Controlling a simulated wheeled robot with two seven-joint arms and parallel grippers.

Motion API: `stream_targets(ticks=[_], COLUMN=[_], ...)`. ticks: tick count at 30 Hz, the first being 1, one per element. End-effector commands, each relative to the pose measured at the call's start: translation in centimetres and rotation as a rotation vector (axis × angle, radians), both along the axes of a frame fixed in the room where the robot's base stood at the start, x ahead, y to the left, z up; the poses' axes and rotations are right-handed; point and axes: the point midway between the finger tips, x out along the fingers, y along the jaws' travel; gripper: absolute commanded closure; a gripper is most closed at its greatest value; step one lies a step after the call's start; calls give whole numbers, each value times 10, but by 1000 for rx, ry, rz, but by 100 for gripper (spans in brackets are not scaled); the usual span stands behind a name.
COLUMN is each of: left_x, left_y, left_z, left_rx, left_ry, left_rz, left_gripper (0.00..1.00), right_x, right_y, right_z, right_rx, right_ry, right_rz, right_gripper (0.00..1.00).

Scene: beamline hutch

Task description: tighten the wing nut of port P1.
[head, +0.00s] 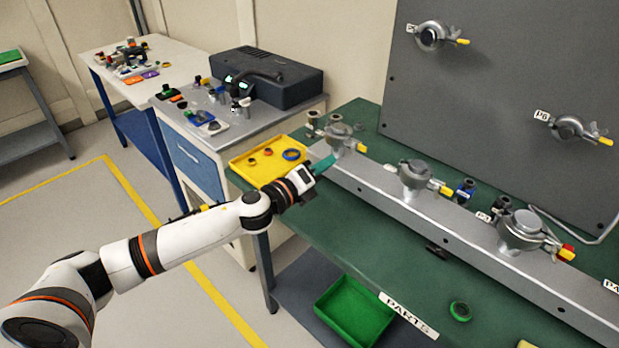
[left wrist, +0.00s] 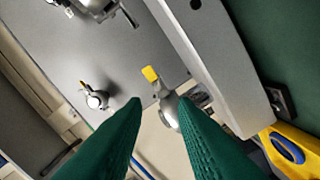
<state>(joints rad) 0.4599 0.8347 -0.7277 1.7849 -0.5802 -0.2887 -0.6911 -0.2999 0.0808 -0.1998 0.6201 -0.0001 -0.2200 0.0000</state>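The leftmost clamped port (head: 341,138) on the grey rail fits P1, though I see no label for it. Its yellow-tipped wing nut (head: 361,148) points right in the head view. My left gripper (head: 325,162), with green fingers, is at the left side of this port. In the left wrist view its fingers (left wrist: 158,103) are apart with nothing held. A metal clamp with a yellow tip (left wrist: 151,74) shows in the gap and beyond the fingertips; whether a finger touches it I cannot tell. My right gripper is not in view.
More clamped ports (head: 415,178) stand along the rail (head: 463,232) to the right. A grey panel (head: 490,85) with two ports rises behind. A yellow tray (head: 247,176) with rings lies left of the rail. A green bin (head: 352,311) is below the bench's front edge.

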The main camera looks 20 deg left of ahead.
Motion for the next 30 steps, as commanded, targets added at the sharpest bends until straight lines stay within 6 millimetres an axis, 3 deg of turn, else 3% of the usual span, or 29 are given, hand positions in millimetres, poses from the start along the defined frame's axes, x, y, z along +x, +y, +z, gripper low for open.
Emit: stream_targets(ticks=[3, 9, 26, 30], left_x=[-23, -43, -47, -58], left_y=[8, 15, 16, 5], left_z=[-4, -2, -1, -16], left_rx=[2, 1, -6, -178], left_ry=[2, 2, 3, 81], left_rz=[-1, -1, 1, 67], left_gripper=[75, 75, 75, 75], right_x=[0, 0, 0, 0], right_y=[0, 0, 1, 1], right_z=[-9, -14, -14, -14], right_rx=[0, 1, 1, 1], right_ry=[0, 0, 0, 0], right_rz=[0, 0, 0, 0], right_gripper=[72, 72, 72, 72])
